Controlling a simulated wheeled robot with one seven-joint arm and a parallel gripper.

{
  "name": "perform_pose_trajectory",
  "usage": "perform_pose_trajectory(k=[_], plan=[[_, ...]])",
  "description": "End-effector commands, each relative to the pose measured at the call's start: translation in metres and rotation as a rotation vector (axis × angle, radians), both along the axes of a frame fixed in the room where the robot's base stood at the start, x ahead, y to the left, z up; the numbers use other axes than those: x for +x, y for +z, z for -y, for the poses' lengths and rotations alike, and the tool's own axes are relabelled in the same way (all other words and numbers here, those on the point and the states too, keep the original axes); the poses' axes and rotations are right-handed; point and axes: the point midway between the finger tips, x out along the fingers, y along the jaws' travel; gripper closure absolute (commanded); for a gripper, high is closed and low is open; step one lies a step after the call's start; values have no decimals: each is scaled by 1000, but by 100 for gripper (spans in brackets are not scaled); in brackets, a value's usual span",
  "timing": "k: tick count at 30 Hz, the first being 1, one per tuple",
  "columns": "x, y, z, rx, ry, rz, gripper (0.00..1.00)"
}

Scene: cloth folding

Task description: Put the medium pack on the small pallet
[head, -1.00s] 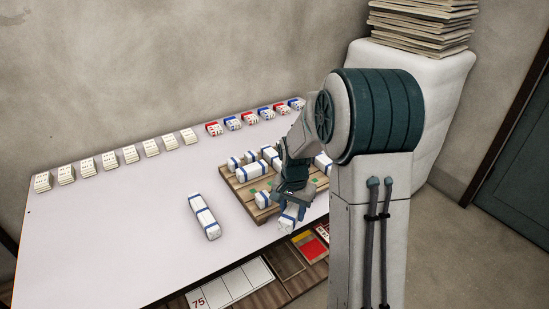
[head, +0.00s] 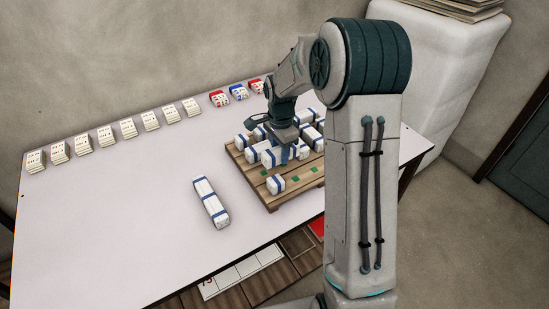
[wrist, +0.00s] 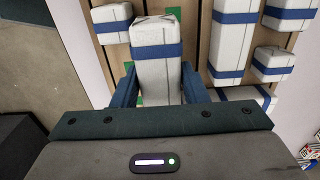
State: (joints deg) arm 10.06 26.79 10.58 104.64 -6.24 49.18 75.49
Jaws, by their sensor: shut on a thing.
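The medium pack (wrist: 158,62), white paper with a blue band, is between the two fingers of my gripper (wrist: 158,84) in the wrist view. My gripper (head: 287,150) is shut on it, over the middle of the small pallet (head: 258,186) in the head view. The pallet is wooden, with green marks, and carries several white packs with blue bands. Green also shows beside the held pack in the wrist view. The gripper hides part of the pack, and I cannot tell whether it touches the slats.
A longer banded pack (head: 211,203) lies on the white table (head: 120,215), left of the pallet. Small paper stacks (head: 127,127) line the back edge. The table's left side is clear. My arm hides the pallet's right side.

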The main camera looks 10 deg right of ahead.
Motion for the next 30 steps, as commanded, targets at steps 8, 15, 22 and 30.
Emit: perform_pose_trajectory(k=[8, 15, 22, 30], plan=[[18, -16, -15, -1, 0, 0, 85], [18, -45, -15, 0, -1, -2, 85], [18, -54, -15, -2, 0, 2, 85], [18, -57, -15, -1, 0, 1, 46]])
